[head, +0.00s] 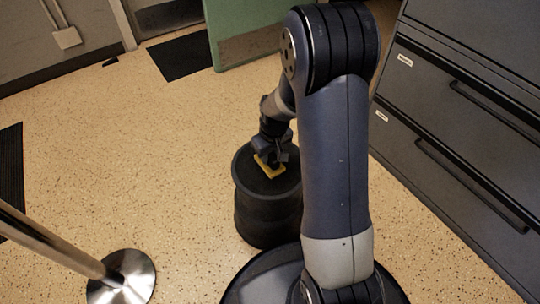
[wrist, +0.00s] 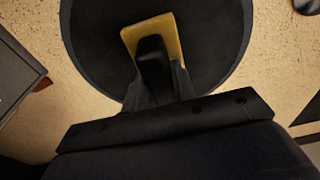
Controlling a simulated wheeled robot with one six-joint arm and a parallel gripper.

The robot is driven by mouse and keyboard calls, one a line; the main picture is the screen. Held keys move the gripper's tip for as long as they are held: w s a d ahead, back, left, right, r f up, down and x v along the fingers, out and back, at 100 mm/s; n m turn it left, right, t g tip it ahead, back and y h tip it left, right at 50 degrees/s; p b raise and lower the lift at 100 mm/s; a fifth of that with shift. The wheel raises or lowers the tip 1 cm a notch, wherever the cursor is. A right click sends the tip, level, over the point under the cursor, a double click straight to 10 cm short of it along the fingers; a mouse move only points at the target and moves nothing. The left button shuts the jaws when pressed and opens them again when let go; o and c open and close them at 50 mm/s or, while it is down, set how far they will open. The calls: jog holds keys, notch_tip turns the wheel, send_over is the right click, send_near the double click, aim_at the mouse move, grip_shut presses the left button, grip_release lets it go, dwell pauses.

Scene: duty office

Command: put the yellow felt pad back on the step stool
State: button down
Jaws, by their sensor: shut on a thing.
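The yellow felt pad (head: 268,168) is a flat yellow piece at the top of the black round step stool (head: 262,212). In the wrist view the pad (wrist: 130,36) lies over the dark stool top (wrist: 215,50). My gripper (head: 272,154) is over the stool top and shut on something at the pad. In the wrist view my gripper (wrist: 152,50) shows the fingers close together around a dark upright part at the pad's middle. The fingers hide part of the pad. I cannot tell whether the pad touches the stool top.
A metal post with a round base (head: 122,278) stands at the lower left. Grey drawer cabinets (head: 455,130) line the right side. A green door (head: 240,30) and a dark mat (head: 182,56) are at the back. The speckled floor (head: 150,150) left of the stool is clear.

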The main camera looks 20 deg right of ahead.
aim_at(273, 156)
jog(key=c, duration=1.6)
grip_release()
jog(key=shift+f, duration=0.1)
jog(key=o, duration=0.4)
jog(key=shift+o, duration=0.2)
notch_tip(273, 156, up, 12)
jog(key=s+p, duration=0.1)
jog(key=p, duration=0.3)
jog(key=shift+s+d+p, duration=0.25)
jog(key=shift+d+p, duration=0.05)
jog(key=shift+p, duration=0.1)
